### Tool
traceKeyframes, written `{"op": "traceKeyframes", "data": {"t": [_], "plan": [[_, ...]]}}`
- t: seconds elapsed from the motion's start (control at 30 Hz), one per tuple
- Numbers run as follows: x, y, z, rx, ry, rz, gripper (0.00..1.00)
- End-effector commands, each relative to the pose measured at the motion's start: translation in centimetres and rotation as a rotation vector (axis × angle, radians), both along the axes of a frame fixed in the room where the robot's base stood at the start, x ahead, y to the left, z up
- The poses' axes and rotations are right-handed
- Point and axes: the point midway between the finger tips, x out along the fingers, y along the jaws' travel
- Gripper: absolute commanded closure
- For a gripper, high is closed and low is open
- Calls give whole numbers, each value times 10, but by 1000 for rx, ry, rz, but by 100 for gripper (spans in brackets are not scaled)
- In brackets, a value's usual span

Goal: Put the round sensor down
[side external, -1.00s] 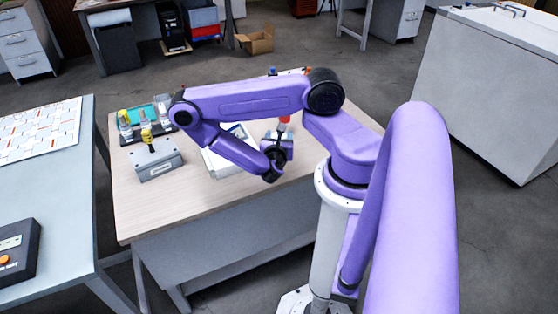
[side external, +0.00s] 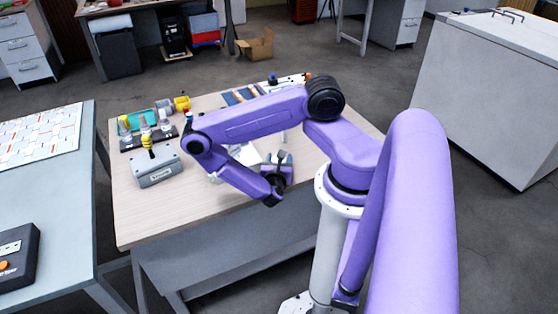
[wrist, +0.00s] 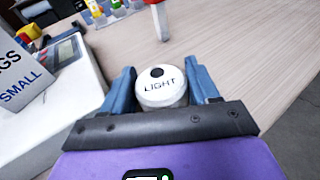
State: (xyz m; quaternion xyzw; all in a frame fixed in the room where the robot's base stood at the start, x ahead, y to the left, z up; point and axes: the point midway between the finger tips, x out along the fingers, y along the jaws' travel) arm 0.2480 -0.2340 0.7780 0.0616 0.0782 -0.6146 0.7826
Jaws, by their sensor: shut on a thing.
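The round sensor (wrist: 160,87) is a white disc-shaped piece marked LIGHT with a black dot on top. It sits between the two blue fingers of my gripper (wrist: 162,88) in the wrist view, and the fingers are shut on it. In the side external view my gripper (side external: 283,160) is over the right part of the wooden table (side external: 200,212), near its front edge. The sensor cannot be made out there. Whether its underside touches the table is hidden.
A pale device with a display (wrist: 62,85) stands close on the left in the wrist view, by a box marked SMALL (wrist: 18,78). A red-and-white upright item (wrist: 160,18) stands ahead. A grey box (side external: 155,170) is at the table's left. Bare wood lies right of the gripper.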

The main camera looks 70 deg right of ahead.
Motion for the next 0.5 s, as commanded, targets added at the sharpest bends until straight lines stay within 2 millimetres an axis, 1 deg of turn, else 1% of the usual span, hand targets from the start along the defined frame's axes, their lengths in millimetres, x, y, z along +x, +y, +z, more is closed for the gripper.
{"op": "traceKeyframes", "data": {"t": [0.07, 0.1, 0.13, 0.5], "plan": [[0, 0, -2, 0, 0, 0, 72], [0, 0, -3, 0, 1, 0, 37], [0, 0, -2, 0, 1, 0, 30], [0, 0, 0, 0, 0, 0, 30]]}}
